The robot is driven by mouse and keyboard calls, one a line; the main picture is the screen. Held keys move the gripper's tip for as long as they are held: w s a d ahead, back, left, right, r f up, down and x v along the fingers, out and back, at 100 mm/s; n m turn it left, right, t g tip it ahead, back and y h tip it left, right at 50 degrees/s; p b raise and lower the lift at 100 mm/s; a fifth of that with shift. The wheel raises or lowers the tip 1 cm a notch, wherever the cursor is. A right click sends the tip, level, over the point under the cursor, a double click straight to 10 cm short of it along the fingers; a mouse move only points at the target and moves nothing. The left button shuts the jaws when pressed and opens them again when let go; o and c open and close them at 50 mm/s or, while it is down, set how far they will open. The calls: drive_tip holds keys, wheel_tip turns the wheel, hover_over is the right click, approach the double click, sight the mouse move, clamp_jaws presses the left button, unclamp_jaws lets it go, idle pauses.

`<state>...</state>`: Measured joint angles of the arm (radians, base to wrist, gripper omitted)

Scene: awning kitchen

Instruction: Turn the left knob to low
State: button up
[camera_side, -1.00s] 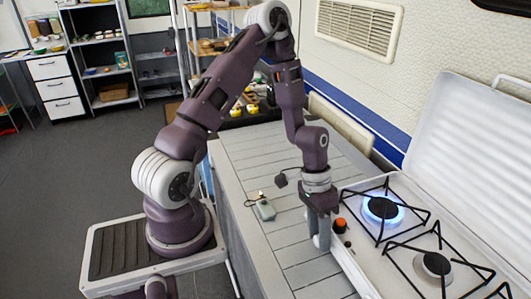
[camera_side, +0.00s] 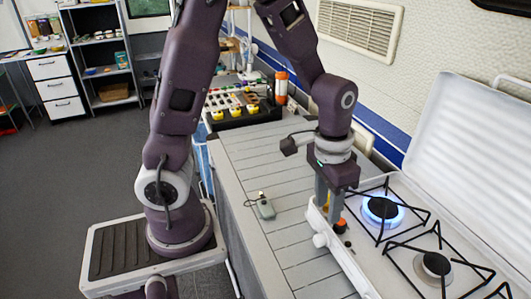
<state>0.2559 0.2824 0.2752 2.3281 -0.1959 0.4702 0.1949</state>
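The white gas stove (camera_side: 352,262) stands at the right, and its front panel faces the grey counter. The far burner (camera_side: 383,209) burns with a blue flame, and the near burner (camera_side: 435,265) shows no flame. My gripper (camera_side: 328,208) points down at the stove's far left corner. Its two grey fingers look apart, with no object clearly held. The fingers hide part of the panel, so any other knob there and any contact are unclear.
A small orange and black part (camera_side: 340,225) sits on the stove's corner beside my fingers. A small grey-green device (camera_side: 264,209) lies on the slatted counter (camera_side: 250,160). The stove's raised white lid (camera_side: 470,150) stands behind the burners. A black tray of jars (camera_side: 243,112) is farther back.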

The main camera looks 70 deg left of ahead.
drive_tip(key=s+r+t, duration=0.4)
drive_tip(key=s+r, duration=0.9)
drive_tip(key=r, duration=0.2)
drive_tip(key=shift+s+a, duration=0.25)
drive_tip(key=shift+a, duration=0.05)
drive_tip(key=shift+s+a+r+t, duration=0.15)
drive_tip(key=shift+s+t, duration=0.15)
drive_tip(key=shift+s, duration=0.2)
